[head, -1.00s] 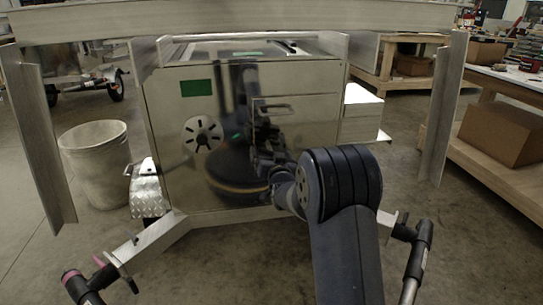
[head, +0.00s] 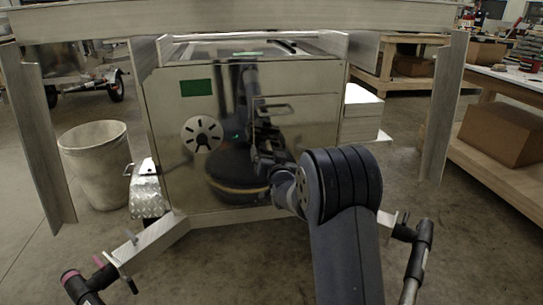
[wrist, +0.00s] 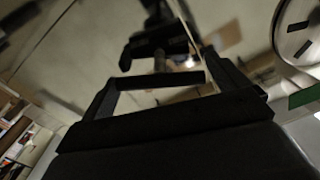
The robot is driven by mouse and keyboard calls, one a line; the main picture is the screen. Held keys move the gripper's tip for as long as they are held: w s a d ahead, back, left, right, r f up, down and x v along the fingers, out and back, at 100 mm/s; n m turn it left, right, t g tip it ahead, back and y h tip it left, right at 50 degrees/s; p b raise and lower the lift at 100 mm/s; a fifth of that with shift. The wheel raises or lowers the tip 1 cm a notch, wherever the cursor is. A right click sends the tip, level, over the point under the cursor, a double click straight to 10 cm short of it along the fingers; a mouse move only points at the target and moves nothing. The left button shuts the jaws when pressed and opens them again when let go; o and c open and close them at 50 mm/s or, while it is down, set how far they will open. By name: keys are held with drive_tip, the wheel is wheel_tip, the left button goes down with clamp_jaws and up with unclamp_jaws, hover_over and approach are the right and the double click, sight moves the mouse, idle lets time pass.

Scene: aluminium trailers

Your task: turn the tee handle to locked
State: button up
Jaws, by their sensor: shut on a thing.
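The tee handle appears in the wrist view as a dark crossbar (wrist: 160,81) between my fingers, with a short stem behind it toward the shiny panel. My gripper (wrist: 160,74) is shut on this bar. In the head view my gripper (head: 264,152) is at the right half of the metal box front (head: 170,120), low and close to it. There the tee handle is hidden behind my gripper and wrist. I cannot read the handle's angle or any locked mark.
A round slotted vent (head: 202,134) and a green label (head: 197,88) are on the panel's left. A dark pull handle (head: 274,107) sits just above my gripper. A metal beam (head: 230,18) crosses overhead. A bin (head: 97,165) stands at left, a workbench (head: 515,170) at right.

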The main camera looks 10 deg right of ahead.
drive_tip(key=m+b, duration=0.2)
drive_tip(key=shift+f+m, duration=0.2)
drive_tip(key=shift+m, duration=0.1)
drive_tip(key=m+b, duration=0.2)
drive_tip(key=m, duration=0.1)
drive_tip(key=shift+m+b, duration=0.3)
drive_tip(key=shift+b, duration=0.1)
drive_tip(key=m+b, duration=0.2)
drive_tip(key=m, duration=0.4)
drive_tip(key=shift+r+b, duration=0.15)
drive_tip(key=shift+b, duration=0.15)
drive_tip(key=shift+m, duration=0.3)
drive_tip(key=o, duration=0.6)
drive_tip(key=s+p, duration=0.2)
drive_tip(key=s, duration=0.8)
drive_tip(key=shift+s, duration=0.4)
